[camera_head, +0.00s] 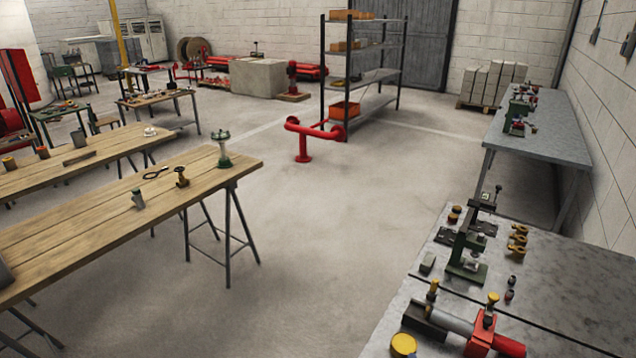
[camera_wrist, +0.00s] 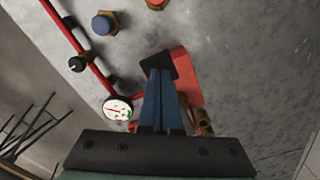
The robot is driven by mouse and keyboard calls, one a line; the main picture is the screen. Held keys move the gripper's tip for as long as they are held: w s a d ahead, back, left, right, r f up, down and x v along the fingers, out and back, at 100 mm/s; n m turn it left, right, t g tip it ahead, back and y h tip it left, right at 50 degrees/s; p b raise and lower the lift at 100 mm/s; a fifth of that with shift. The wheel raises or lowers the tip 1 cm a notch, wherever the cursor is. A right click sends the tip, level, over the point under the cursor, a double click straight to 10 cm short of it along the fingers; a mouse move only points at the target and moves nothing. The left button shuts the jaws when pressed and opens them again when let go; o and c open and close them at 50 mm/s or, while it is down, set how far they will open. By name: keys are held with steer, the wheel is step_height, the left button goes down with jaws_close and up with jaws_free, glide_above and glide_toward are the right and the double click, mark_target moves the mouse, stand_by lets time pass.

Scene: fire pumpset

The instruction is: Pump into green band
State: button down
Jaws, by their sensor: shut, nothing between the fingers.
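In the wrist view, a round white gauge (camera_wrist: 117,108) sits on a thin red pipe (camera_wrist: 62,25). Its dial has a green mark near the right edge and red marks; I cannot read the needle surely. My gripper (camera_wrist: 160,80) is shut and empty, its blue fingers pointing away from the camera. A red part (camera_wrist: 187,75) with a black end piece (camera_wrist: 160,65) lies beyond and beside the fingertips. I cannot tell whether the fingers touch it. The fingers partly hide this part. My gripper is not visible in the head view.
A blue cap (camera_wrist: 104,24) and a black knob (camera_wrist: 79,64) are near the pipe. In the head view, a metal bench (camera_head: 540,275) at right carries fittings and a red-and-grey device (camera_head: 484,330). Wooden tables (camera_head: 90,225) stand left.

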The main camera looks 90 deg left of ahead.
steer(key=shift+f+b, duration=2.55)
steer(key=shift+f, duration=0.35)
steer(key=shift+r+p, duration=2.15)
steer(key=shift+r, duration=0.6)
steer(key=shift+f, duration=0.15)
